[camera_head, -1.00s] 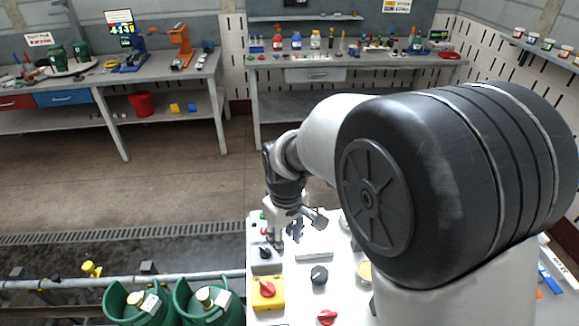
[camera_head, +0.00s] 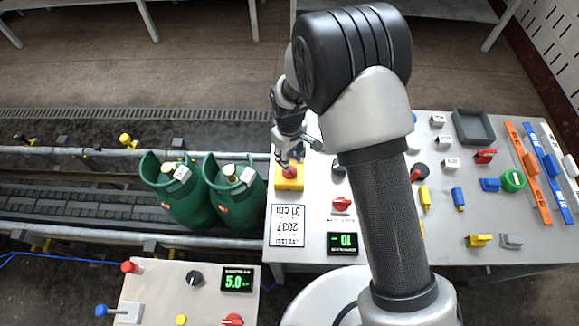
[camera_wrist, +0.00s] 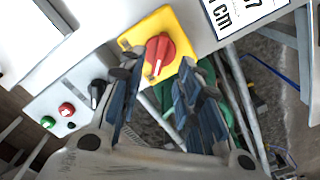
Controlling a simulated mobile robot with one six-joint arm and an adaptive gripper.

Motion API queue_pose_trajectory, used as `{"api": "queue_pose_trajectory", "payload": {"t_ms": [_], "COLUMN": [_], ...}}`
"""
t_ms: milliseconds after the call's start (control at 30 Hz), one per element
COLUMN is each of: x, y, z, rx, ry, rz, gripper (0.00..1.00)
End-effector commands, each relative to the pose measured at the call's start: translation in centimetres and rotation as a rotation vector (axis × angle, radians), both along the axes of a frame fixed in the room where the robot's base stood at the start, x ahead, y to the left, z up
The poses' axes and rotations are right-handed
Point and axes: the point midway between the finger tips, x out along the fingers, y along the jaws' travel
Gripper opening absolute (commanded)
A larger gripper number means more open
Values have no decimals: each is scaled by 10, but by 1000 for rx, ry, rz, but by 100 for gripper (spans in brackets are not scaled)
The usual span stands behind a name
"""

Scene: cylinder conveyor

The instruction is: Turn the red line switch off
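The red line switch is a red rotary knob (camera_wrist: 158,56) on a yellow plate (camera_wrist: 150,24), in the upper middle of the wrist view. In the head view its yellow plate (camera_head: 289,184) sits at the left edge of the white panel table, with the knob partly hidden by my gripper. My gripper (camera_head: 287,161) points down at the switch. In the wrist view my gripper (camera_wrist: 163,78) is open, with two dark fingers apart and nothing held. The knob shows just beyond the fingertips, about between them. I cannot tell whether a finger touches it.
Green gas cylinders (camera_head: 183,200) stand on the conveyor (camera_head: 85,206) left of the switch. A label card (camera_head: 288,226), a display (camera_head: 342,243) and another red knob (camera_head: 341,204) are close by. A black knob (camera_wrist: 98,94) and green and red buttons show in the wrist view.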

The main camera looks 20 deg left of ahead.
Motion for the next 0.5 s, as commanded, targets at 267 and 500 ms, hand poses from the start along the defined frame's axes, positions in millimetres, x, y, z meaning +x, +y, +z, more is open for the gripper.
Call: {"api": "queue_pose_trajectory", "payload": {"t_ms": [267,500], "x": [0,0], "y": [0,0], "z": [-48,-59], "rx": [-1,0], "ry": [1,0], "rz": [0,0], "gripper": [32,32]}}
